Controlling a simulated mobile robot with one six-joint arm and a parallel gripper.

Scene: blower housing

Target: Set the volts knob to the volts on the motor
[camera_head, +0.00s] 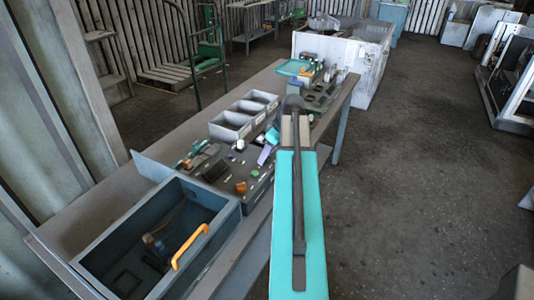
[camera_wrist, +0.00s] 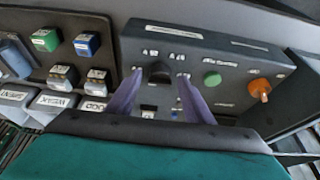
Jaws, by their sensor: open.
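A black volts knob (camera_wrist: 158,73) sits on a dark control box (camera_wrist: 228,58) in the wrist view, with small white labels around it that are too blurred to read. My gripper (camera_wrist: 159,78) is open, its two purple fingers on either side of the knob in the picture. I cannot tell whether they touch it. In the head view one purple finger (camera_head: 264,155) shows beside the bench boxes, and my arm hides part of the area. I cannot pick out the motor or its volts marking in either view.
A green button (camera_wrist: 211,78) and an orange knob (camera_wrist: 260,88) are right of the black knob. Green (camera_wrist: 45,39) and blue (camera_wrist: 87,44) blocks are at left.

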